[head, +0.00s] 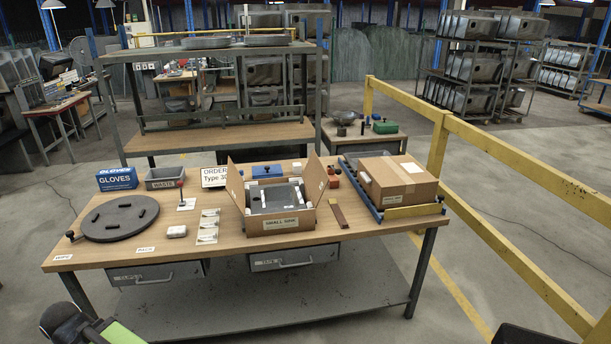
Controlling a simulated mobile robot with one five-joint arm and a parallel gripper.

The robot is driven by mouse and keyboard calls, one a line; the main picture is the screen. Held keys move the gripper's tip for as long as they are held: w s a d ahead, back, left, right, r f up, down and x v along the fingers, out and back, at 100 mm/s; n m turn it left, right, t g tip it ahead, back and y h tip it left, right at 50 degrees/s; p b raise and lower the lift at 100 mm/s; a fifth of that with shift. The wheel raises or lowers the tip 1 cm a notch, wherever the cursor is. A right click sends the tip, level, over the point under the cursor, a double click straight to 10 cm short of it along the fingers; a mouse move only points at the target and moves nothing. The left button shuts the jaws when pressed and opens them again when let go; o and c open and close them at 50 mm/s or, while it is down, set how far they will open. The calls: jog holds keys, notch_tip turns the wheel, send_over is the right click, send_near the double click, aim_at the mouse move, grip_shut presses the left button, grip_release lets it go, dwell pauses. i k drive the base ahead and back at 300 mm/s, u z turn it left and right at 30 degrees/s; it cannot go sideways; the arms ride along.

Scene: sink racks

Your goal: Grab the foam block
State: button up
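A small whitish block (177,231) lies on the front left part of the wooden workbench (350,232). It looks like the foam block, but it is too small to be sure of its material. It lies apart from other things, between the round dark turntable (120,217) and a row of small white packets (208,226). Dark and green parts, apparently of my arm, show at the bottom left corner, in front of the bench and well short of the block. My gripper's fingers are not visible.
An open cardboard box labelled small sink (281,234) stands mid-bench, with a closed carton (397,183) on a blue-edged tray to its right. A grey waste bin (165,177) and blue gloves box (117,179) stand behind. A yellow railing (520,160) runs along the right.

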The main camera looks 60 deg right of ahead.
aim_at(297, 166)
jog(key=u, duration=0.85)
jog(key=k, duration=0.1)
jog(key=z, duration=2.55)
jog(key=i, duration=0.95)
